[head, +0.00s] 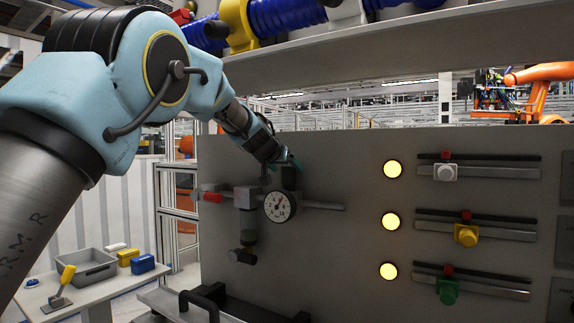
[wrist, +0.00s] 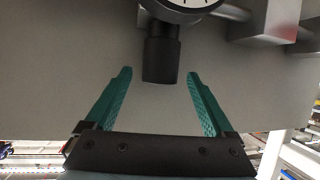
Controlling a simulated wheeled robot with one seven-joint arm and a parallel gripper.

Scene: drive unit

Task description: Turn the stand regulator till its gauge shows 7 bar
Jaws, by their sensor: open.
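The stand regulator's dark cylindrical knob (head: 289,179) stands upright above its round white gauge (head: 279,207) on the grey panel. In the wrist view the knob (wrist: 161,58) shows from the side, with part of the gauge (wrist: 183,3) at the top edge. My gripper (head: 287,162) is just above the knob. Its teal fingers (wrist: 159,74) are open, one on each side of the knob's end, with clear gaps on both sides.
A red-handled valve (head: 212,197) and a filter unit (head: 247,225) sit left of the gauge. Lamps (head: 392,169) and sliders (head: 466,235) are on the panel's right. A shelf (head: 400,45) overhangs above. A side table with a grey bin (head: 86,268) stands lower left.

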